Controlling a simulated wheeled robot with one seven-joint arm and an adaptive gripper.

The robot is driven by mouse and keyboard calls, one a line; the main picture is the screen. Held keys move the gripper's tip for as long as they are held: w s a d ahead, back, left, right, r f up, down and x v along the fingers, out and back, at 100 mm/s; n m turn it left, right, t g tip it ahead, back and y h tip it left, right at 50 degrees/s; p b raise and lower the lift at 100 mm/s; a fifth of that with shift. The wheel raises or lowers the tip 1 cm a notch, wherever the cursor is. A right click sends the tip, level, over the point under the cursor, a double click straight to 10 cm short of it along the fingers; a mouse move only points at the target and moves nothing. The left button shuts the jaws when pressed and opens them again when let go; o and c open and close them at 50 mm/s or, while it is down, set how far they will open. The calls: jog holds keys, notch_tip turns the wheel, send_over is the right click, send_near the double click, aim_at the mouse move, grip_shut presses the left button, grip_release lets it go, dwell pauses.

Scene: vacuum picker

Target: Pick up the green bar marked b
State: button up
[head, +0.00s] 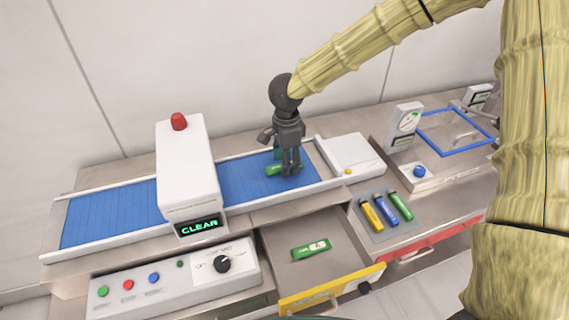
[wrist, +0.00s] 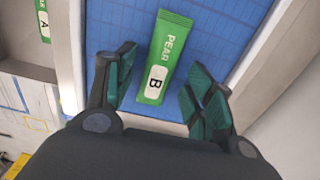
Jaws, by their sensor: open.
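The green bar marked B (wrist: 164,58) lies on the blue conveyor belt (wrist: 237,25) in the wrist view, with "PEAR" printed on it. In the head view the green bar (head: 273,170) shows only in part behind my gripper. My gripper (wrist: 158,92) is open above the belt, its fingers apart on either side of the bar's lettered end. I cannot tell how high it is above the bar. A second green bar, marked A (head: 311,249), lies in the open drawer; it also shows at the left of the wrist view (wrist: 43,20).
A white scanner housing (head: 186,165) reading CLEAR straddles the belt at left. The open drawer (head: 345,262) with a yellow front juts out below. Yellow, blue and green tubes lie on a mat (head: 373,232) at right. A white box (head: 352,154) stands at the belt's end.

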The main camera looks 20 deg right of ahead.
jog(key=shift+s+d, duration=0.1)
jog(key=shift+s, duration=0.1)
jog(key=shift+w+f, duration=0.1)
jog(key=c, duration=1.1)
